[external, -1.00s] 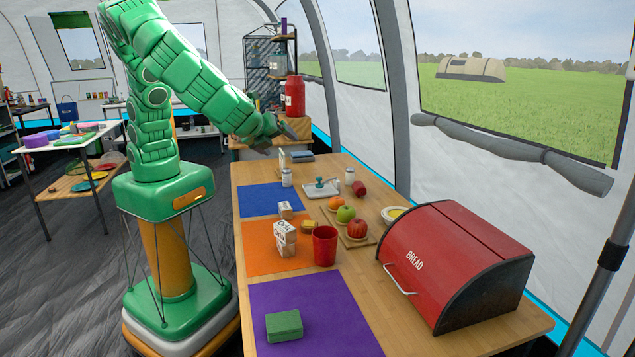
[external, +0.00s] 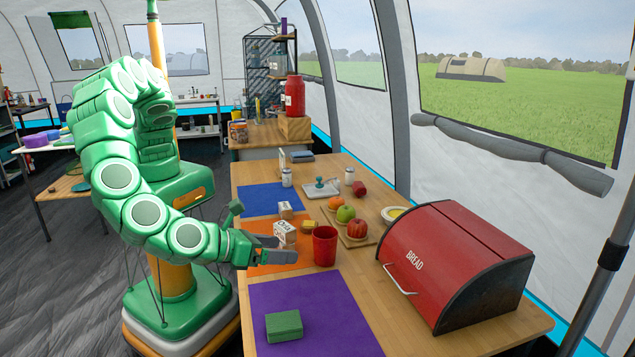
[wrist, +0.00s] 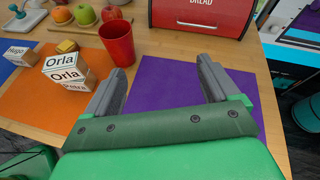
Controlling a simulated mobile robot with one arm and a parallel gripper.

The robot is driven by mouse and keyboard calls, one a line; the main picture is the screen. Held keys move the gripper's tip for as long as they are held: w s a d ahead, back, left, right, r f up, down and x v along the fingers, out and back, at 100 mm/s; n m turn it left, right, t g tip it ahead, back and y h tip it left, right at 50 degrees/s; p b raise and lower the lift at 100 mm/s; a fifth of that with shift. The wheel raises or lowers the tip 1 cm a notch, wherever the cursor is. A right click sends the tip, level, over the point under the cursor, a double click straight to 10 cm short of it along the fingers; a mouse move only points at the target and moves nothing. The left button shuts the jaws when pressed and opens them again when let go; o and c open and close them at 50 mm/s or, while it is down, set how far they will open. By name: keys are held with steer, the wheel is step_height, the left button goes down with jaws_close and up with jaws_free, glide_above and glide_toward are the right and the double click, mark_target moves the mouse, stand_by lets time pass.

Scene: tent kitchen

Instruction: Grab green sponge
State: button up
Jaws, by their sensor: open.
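The green sponge (external: 284,325) is a flat block lying on the purple mat (external: 330,290) at the near end of the table in the external view. I cannot make it out in the wrist view, where the purple mat (wrist: 165,85) shows bare between the fingers. My gripper (external: 276,249) is open and empty, over the orange mat's near left side, beyond the sponge. In the wrist view my gripper (wrist: 163,66) has its two grey fingers spread apart.
A red cup (external: 325,246) and stacked white name blocks (external: 285,238) stand close to my gripper. A red bread box (external: 460,262) stands right of the purple mat. Fruit (external: 346,213) sits on a board farther back. The purple mat is clear around the sponge.

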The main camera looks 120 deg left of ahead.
mark_target(274, 323)
steer(key=d+f+m+t, duration=0.1)
steer(key=d+f, duration=0.2)
steer(key=d, duration=0.1)
steer(key=d+f+m+h, duration=0.1)
steer(key=d+f+m, duration=0.1)
steer(key=d+f, duration=0.2)
steer(key=s+d+f+m+t+h, duration=0.1)
steer(key=d+f+m, duration=0.1)
steer(key=d+f, duration=0.1)
steer(key=shift+d+f+t, duration=0.3)
steer(key=shift+d, duration=0.4)
steer(key=shift+h, duration=0.3)
steer(key=shift+x, duration=3.9)
steer(key=shift+d, duration=0.1)
steer(key=shift+c, duration=0.3)
steer(key=c, duration=1)
